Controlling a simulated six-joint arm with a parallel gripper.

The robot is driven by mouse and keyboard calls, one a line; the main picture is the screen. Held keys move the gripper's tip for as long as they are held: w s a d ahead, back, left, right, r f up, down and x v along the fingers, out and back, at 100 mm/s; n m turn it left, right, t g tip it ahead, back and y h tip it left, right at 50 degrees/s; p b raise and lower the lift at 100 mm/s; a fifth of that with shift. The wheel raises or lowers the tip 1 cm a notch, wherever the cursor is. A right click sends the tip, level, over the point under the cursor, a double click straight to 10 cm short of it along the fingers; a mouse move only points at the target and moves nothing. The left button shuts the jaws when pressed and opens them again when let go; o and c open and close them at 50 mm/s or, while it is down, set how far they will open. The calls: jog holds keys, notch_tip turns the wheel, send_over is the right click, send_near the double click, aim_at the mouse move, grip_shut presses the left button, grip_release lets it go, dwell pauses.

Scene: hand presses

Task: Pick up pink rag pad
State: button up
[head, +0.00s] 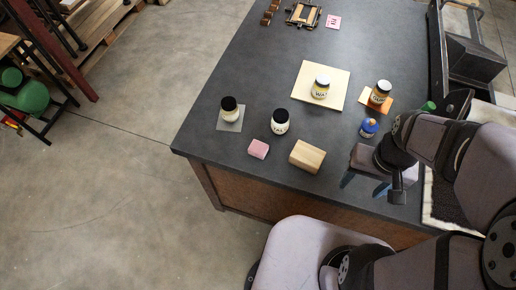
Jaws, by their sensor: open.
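The pink rag pad (258,149) is a small pink block lying on the dark table near its front edge, left of a wooden block. It is uncovered, with nothing on it. My gripper (363,187) is at the right, over the table's front edge, with its two dark blue fingers apart and nothing seen between them. It is well to the right of the pad and apart from it, with the wooden block lying between them.
A wooden block (307,156) lies just right of the pad. A blue bottle (369,127) stands near my arm. The table's left front corner is clear.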

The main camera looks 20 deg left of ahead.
jog(key=shift+o, duration=1.2)
jog(key=shift+r, duration=0.1)
